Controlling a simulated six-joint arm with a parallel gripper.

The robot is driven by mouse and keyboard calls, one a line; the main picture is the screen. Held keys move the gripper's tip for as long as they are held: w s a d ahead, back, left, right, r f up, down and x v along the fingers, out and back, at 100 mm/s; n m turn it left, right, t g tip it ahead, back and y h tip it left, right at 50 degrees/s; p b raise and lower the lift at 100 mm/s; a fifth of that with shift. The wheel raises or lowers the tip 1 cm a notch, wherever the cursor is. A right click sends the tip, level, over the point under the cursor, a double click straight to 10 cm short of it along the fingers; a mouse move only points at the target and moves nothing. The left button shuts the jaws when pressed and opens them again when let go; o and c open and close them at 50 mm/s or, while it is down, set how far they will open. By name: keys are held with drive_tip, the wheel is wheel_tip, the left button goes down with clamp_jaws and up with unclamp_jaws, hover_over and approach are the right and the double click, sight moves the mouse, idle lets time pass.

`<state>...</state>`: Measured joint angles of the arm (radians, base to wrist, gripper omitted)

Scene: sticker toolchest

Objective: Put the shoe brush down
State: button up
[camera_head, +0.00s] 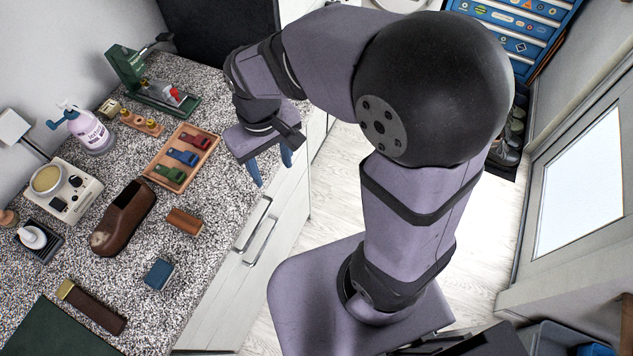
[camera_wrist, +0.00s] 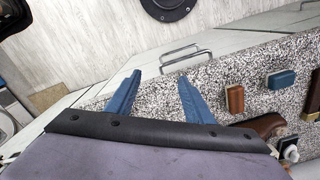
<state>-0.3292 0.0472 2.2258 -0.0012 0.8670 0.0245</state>
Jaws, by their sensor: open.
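My gripper (camera_head: 271,167) is open with nothing between its blue fingers, at the front edge of the counter by the cabinet fronts. It also shows in the wrist view (camera_wrist: 158,84), fingers apart. A small brown wooden block, which looks like the shoe brush (camera_head: 184,221), lies on the speckled counter (camera_head: 215,200), apart from my gripper. It also shows in the wrist view (camera_wrist: 235,98), to the right of the fingers. I cannot make out its bristles. A longer dark brown brush-like piece with a tan end (camera_head: 91,305) lies farther toward the lower left.
A blue block (camera_head: 159,274) and a brown shoe (camera_head: 124,217) lie near the brown block. A wooden tray (camera_head: 204,146) holds red, blue and green items. A spray bottle (camera_head: 91,132) and a green press (camera_head: 137,73) stand behind. Bare counter surrounds the brown block.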

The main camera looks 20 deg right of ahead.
drive_tip(key=s+d+f+m, duration=0.3)
drive_tip(key=s+d, duration=0.4)
drive_tip(key=d, duration=0.2)
drive_tip(key=shift+d, duration=0.4)
drive_tip(key=shift+o, duration=0.6)
drive_tip(key=shift+w+f, duration=0.1)
